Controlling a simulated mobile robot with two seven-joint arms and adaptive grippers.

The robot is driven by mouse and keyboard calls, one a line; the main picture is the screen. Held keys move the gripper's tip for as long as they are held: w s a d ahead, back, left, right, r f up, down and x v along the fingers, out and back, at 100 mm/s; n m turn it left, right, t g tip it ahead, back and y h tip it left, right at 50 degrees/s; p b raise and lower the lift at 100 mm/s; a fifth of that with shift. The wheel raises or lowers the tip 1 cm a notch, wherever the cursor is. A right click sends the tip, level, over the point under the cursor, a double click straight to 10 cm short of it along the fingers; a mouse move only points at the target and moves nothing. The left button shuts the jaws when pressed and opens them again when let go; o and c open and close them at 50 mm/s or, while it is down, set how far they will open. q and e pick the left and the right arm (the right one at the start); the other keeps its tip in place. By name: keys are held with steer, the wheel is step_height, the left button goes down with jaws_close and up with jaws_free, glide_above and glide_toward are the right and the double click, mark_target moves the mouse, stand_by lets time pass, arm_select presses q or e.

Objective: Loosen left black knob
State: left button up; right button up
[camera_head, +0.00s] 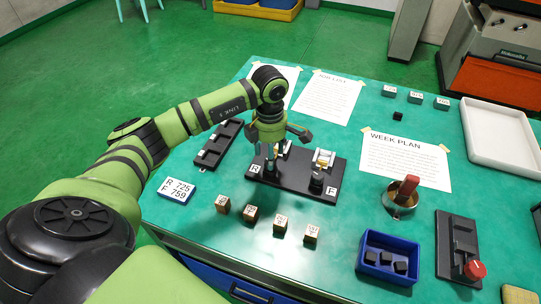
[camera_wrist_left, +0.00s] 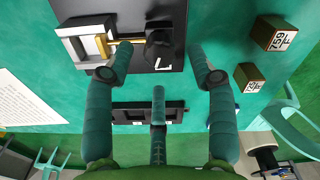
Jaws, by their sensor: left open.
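A black fixture plate (camera_head: 295,185) lies on the green table and also shows in the wrist view (camera_wrist_left: 90,12). The left black knob (camera_head: 270,169) stands at its R end, partly hidden by my gripper. A second black knob (camera_head: 317,183) stands at the F end. My left gripper (camera_head: 279,150) is open and empty, pointing down above the plate's left part. In the wrist view my left gripper's fingers (camera_wrist_left: 163,68) are spread, and the black knob (camera_wrist_left: 159,45) shows between and just beyond the fingertips. I cannot tell whether any finger touches it. My right gripper is not in view.
Several small wooden blocks (camera_head: 251,214) stand in front of the plate. A long black tray (camera_head: 218,145) and an R/F number card (camera_head: 176,188) lie left. A blue bin (camera_head: 386,257), a round cup with a red handle (camera_head: 400,198) and a red-knobbed device (camera_head: 459,248) are right.

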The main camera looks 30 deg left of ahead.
arm_select(q)
steer(key=shift+f, duration=1.4)
jaws_close()
steer(key=shift+n, duration=0.3)
steer(key=n+b, duration=0.1)
steer(key=n, duration=0.3)
steer(key=shift+n, duration=0.4)
steer(key=n, duration=0.5)
steer(key=shift+b, duration=0.3)
steer(key=n, duration=0.5)
steer(key=shift+n, duration=0.4)
steer(key=n, duration=0.5)
steer(key=shift+n, duration=0.3)
